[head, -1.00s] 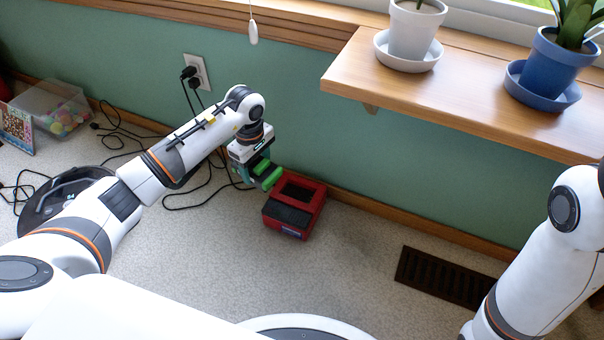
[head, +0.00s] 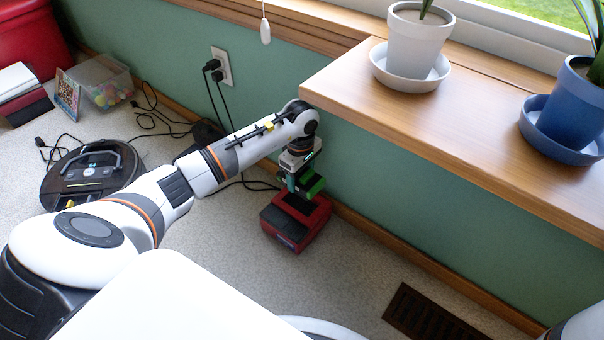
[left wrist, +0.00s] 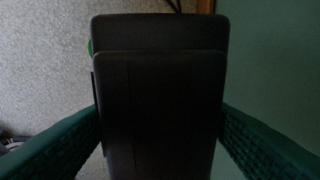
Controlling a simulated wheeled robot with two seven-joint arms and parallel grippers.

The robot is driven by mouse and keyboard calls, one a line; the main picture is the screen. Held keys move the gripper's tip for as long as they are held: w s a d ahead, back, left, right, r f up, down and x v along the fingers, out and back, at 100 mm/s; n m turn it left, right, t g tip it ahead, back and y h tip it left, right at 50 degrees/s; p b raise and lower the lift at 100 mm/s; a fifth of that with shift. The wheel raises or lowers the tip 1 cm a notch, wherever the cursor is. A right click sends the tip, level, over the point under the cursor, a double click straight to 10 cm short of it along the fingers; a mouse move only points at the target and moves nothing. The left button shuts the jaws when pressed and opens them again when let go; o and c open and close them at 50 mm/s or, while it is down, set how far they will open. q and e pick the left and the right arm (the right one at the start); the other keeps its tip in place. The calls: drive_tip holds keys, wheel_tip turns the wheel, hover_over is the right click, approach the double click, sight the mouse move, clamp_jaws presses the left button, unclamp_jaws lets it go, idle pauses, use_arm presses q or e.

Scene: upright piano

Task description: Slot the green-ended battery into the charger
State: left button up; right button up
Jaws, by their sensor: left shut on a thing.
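The red charger (head: 318,225) with a dark top stands on the carpet close to the green wall. My left gripper (head: 293,183) is over the charger, pointing down, and is shut on the green-ended battery (head: 314,187). The battery's green part shows to the right of the fingers, just above the charger. I cannot tell whether the battery touches it. In the left wrist view a dark block (left wrist: 160,110), which seems to be the battery, fills the middle between the teal fingers and hides what lies below. My right gripper is out of view.
A wooden sill (head: 440,120) juts out to the right of my left wrist, bearing a white pot (head: 418,38) and a blue pot (head: 575,105). Black cords hang from the outlet (head: 221,66). A robot vacuum (head: 92,172) and a floor vent (head: 425,315) are on the carpet.

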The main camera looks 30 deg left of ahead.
use_arm(q)
drive_tip(key=shift+f+b, duration=1.95)
drive_tip(key=shift+f, duration=0.9)
drive_tip(key=shift+w, duration=0.1)
drive_tip(key=shift+p, duration=0.35)
drive_tip(key=shift+f+b, duration=0.75)
drive_tip(key=shift+f, duration=0.3)
drive_tip(key=shift+p, duration=0.35)
idle(1.2)
drive_tip(key=shift+f+b, duration=0.4)
drive_tip(key=shift+f, duration=0.15)
drive_tip(key=shift+f, duration=0.2)
idle(1.0)
drive_tip(key=shift+r, duration=0.15)
